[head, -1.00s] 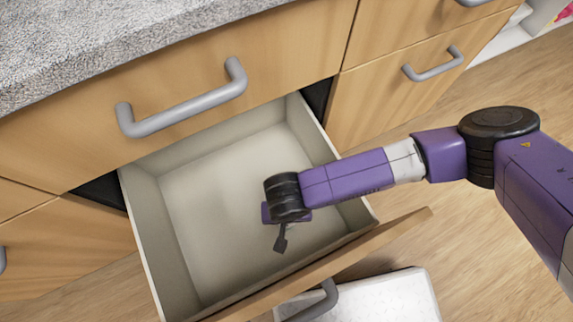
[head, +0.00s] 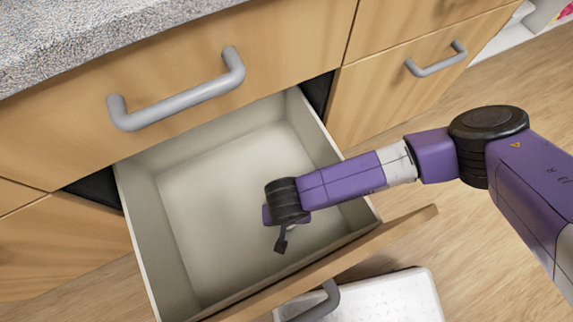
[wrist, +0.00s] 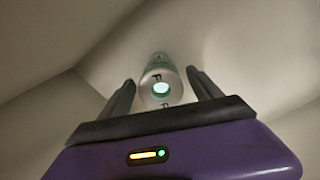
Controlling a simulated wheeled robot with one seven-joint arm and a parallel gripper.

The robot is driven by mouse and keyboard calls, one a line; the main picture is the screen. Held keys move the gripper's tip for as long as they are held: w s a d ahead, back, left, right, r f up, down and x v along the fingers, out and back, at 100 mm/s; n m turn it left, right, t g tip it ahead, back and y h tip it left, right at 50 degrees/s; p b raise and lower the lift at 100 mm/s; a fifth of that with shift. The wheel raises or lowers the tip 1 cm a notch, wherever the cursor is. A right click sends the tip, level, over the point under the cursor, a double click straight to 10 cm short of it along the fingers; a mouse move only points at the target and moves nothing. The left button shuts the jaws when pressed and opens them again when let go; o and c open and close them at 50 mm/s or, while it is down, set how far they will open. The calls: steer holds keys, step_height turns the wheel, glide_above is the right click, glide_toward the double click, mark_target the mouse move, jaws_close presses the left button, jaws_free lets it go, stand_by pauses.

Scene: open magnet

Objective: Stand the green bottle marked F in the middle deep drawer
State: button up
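The green bottle marked F (wrist: 161,77) is in the wrist view, seen from its top end, with dark F marks and a pale teal cap. It lies between the two dark fingers of my gripper (wrist: 161,92), with a narrow gap on each side. My gripper is open around it. In the head view my gripper (head: 284,238) is low inside the open deep drawer (head: 200,215), toward its front right.
The drawer's front panel (head: 385,244) and side walls surround my gripper closely at the right and front. The drawer's left and back floor is bare. A closed drawer with a grey handle (head: 180,98) is above. A white-topped object (head: 390,295) stands on the floor in front.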

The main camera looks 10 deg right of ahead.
step_height(320, 180, up, 12)
steer(key=p, duration=0.5)
steer(key=shift+r, duration=0.15)
stand_by(0.5)
